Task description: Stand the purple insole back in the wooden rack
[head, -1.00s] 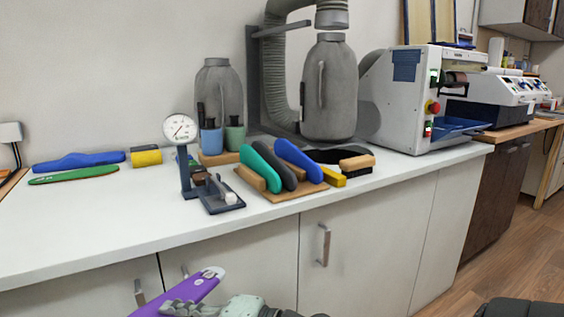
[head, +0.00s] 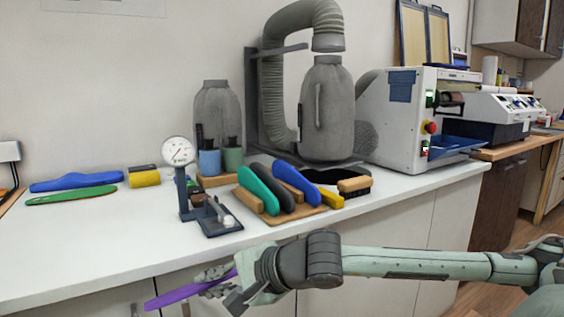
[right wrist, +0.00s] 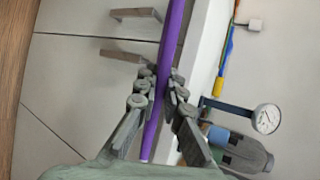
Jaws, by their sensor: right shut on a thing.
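The purple insole (head: 165,297) is seen nearly edge-on in front of the counter, below its top. My right gripper (head: 218,278) is shut on it. In the right wrist view the purple insole (right wrist: 172,40) runs between the two fingers (right wrist: 160,92), which press on it from both sides. The wooden rack (head: 284,222) stands on the counter, above and to the right of the gripper in the head view. A green, a dark grey and a blue insole lean in it. Parts of the rack's slots are hidden by these insoles. My left gripper is not in view.
A dial gauge stand (head: 178,152) stands just left of the rack. A brush (head: 354,186) and a yellow block (head: 330,198) are at its right. Blue (head: 75,181) and green (head: 72,195) insoles lie at the far left. The counter's front left is clear.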

